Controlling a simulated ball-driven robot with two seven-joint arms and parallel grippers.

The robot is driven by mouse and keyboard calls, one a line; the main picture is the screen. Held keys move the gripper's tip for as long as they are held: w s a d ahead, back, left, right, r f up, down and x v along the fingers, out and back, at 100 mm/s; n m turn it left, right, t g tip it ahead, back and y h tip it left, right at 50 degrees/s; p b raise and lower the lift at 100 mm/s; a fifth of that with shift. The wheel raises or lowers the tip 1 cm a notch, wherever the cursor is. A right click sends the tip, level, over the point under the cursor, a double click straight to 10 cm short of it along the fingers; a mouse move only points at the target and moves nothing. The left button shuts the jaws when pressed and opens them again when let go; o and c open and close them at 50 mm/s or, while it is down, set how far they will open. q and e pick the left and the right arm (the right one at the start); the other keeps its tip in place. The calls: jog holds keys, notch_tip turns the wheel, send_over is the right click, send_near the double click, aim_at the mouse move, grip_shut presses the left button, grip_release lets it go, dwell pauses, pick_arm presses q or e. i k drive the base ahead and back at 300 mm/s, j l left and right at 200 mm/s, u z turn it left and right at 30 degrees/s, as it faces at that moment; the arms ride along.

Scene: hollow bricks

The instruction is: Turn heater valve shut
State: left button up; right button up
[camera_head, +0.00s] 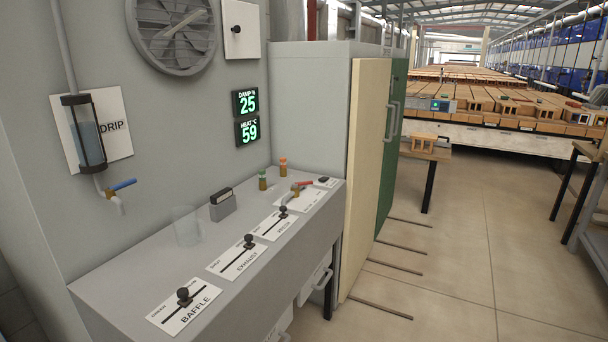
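A valve with a red lever handle (301,185) and a brass body stands on the grey console, toward its far right end. Its lever slants a little up to the right. A white card (312,199) lies beside it, too small to read, so I cannot tell from lettering that this is the heater valve. A second valve with a blue lever (124,184) sits on the pipe under the DRIP sight glass (85,135) on the wall. The display (246,117) shows DAMP 25 and HEAT 59. Neither of my grippers shows clearly in this view.
Sliders stand on the console, including BAFFLE (184,297) and EXHAUST (248,242). A clear jug (186,226), a dark-topped grey block (222,205) and green- and orange-topped pieces stand behind. A cream door (368,180) borders the console. Floor (455,260) to the right is mostly open.

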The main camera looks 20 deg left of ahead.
aim_at(294, 185)
jog(key=i+j+u, duration=0.15)
jog(key=i+u, duration=0.3)
jog(key=i, duration=0.25)
jog(key=i+l+u, duration=0.1)
jog(key=i+u, duration=0.3)
jog(key=i, duration=0.25)
jog(key=i+l, duration=0.35)
jog(key=i+l+u, duration=0.25)
jog(key=u, duration=0.15)
jog(key=i+l+u, duration=0.15)
jog(key=l+u, duration=0.25)
jog(key=i+l+u, duration=0.15)
jog(key=l+u, duration=0.2)
